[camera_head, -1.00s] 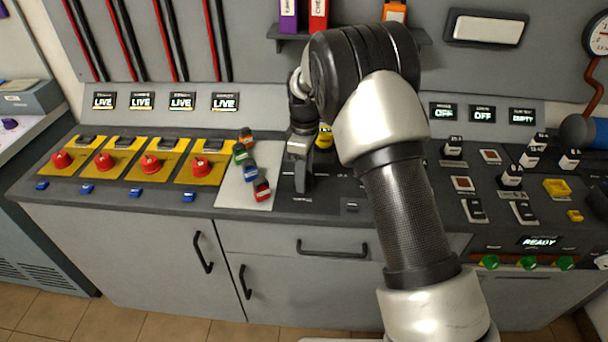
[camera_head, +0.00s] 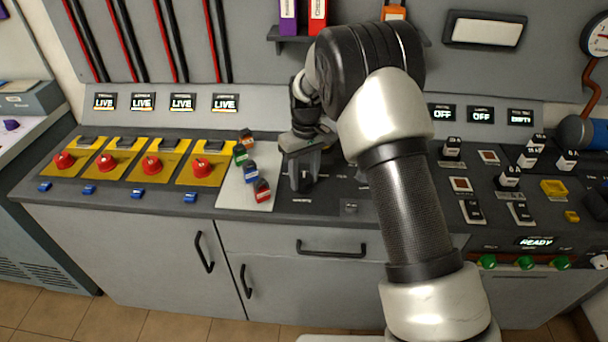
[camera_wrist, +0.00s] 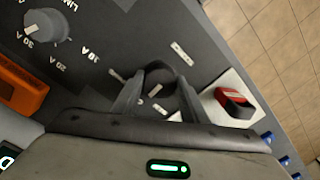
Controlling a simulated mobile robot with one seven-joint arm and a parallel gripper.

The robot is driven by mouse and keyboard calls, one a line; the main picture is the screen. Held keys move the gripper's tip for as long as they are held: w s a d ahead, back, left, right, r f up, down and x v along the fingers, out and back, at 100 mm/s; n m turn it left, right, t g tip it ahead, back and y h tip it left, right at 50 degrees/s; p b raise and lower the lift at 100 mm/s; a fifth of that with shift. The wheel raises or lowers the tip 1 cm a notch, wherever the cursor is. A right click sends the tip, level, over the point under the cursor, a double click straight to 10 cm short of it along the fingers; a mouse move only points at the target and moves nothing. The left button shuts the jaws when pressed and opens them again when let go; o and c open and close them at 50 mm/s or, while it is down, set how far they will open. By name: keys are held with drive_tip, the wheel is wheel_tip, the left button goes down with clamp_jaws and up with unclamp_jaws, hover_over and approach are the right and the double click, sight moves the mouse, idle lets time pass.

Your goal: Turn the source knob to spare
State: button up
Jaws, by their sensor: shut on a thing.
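The source knob (camera_wrist: 160,72) is dark and round, and it sits on the dark grey panel between my fingers in the wrist view. A pale mark shows at its near side. My gripper (camera_wrist: 158,92) is shut on it, with one finger on each side. In the head view my gripper (camera_head: 303,184) points down at the panel, right of the small coloured blocks, and mostly hides the knob. A small white label (camera_wrist: 182,53) lies beside the knob, too small to read. I cannot tell which position the knob points to.
A grey dial knob (camera_wrist: 47,26) with amp markings and an orange part (camera_wrist: 20,86) lie left in the wrist view. A red block (camera_wrist: 236,102) sits on a pale plate close by the right finger. Red knobs on yellow plates (camera_head: 205,172) stand further left on the console.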

sight(306, 178)
drive_tip(key=m, duration=0.4)
drive_tip(key=shift+m, duration=0.3)
drive_tip(key=m+p, duration=0.1)
drive_tip(key=m, duration=0.3)
drive_tip(key=shift+m, duration=0.4)
drive_tip(key=o, duration=1)
drive_tip(key=shift+o, duration=0.2)
wheel_tip(306, 178, up, 18)
drive_tip(key=p, duration=0.1)
drive_tip(key=shift+d+f, duration=0.25)
drive_tip(key=shift+s, duration=0.1)
